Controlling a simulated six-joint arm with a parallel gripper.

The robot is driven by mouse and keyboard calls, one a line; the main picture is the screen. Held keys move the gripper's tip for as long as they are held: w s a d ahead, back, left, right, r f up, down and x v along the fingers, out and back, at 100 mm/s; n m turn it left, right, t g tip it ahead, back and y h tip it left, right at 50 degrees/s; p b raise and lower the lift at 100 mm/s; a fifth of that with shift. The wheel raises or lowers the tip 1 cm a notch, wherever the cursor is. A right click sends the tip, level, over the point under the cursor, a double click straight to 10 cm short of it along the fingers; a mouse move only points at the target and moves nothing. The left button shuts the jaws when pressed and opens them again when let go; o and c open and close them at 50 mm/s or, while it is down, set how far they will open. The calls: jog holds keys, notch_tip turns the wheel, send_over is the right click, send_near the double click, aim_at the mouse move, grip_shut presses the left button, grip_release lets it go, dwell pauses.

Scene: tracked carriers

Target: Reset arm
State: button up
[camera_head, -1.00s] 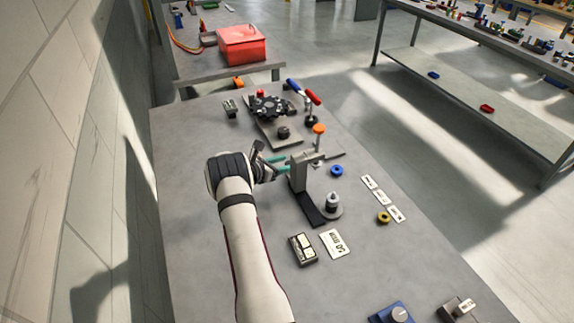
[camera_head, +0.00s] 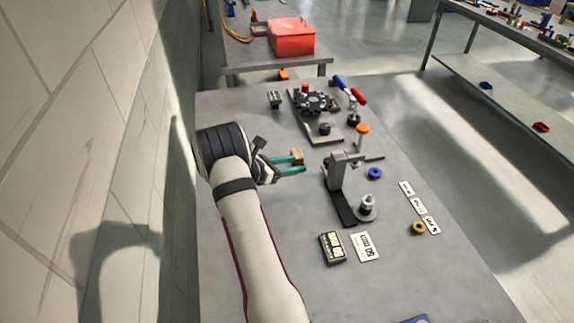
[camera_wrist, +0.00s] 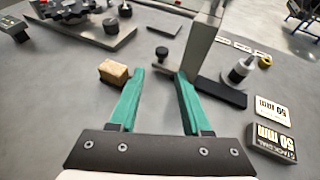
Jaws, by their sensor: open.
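My gripper (camera_head: 294,167) has green fingers and is held over the left part of the grey table, left of the grey press-like stand (camera_head: 336,180).
A fixture with a black toothed wheel (camera_head: 317,102) and red and blue handles stands farther back. A box marked 50 mm (camera_head: 332,247) and a label card (camera_head: 365,246) lie in front. Blue (camera_head: 375,173) and yellow (camera_head: 418,227) rings lie right. A wall (camera_head: 90,150) bounds the left.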

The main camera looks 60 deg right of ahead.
jog(key=shift+v, duration=1.25)
jog(key=shift+f, duration=0.1)
jog(key=s+a+r+m+y, duration=0.1)
jog(key=a+r+m+y, duration=0.2)
jog(key=a+r+m, duration=0.45)
jog(key=s+a+r+m+t+y, duration=0.1)
jog(key=s+a+m+y, duration=0.2)
jog(key=a, duration=1)
jog(key=s+a+r+m+t+y, duration=0.2)
jog(key=s+a+m+y, duration=0.2)
jog(key=a, duration=0.9)
jog(key=s+a+r+m+t+y, duration=0.1)
jog(key=s+a+m+y, duration=0.3)
jog(key=s+a, duration=0.4)
jog(key=a, duration=0.5)
jog(key=shift+r+m+t, duration=0.35)
jog(key=shift+r+t, duration=0.05)
